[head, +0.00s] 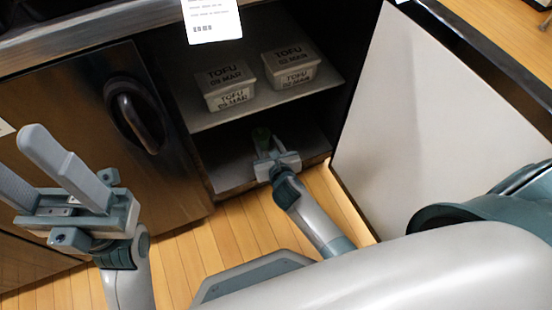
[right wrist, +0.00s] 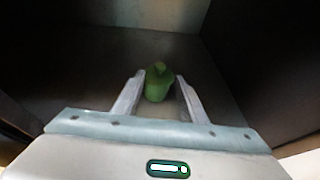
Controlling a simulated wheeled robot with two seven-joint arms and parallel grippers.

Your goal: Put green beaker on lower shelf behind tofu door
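The green beaker (right wrist: 158,82) stands upright on the lower shelf (head: 228,178) of the open cabinet. In the head view the beaker (head: 262,134) is dim and partly hidden by my right gripper (head: 264,146). My right gripper (right wrist: 160,80) reaches into the lower compartment. Its fingers are apart, one on each side of the beaker, with a small gap showing on both sides. The tofu door (head: 440,120) stands wide open on the right. My left gripper (head: 20,150) is open and empty in front of the closed door at left.
Two labelled tofu boxes, one at left (head: 227,87) and one at right (head: 290,67), sit on the upper shelf (head: 330,85). A closed brown door (head: 85,130) with a dark handle (head: 132,115) is at left. A paper label (head: 212,20) hangs from the counter edge.

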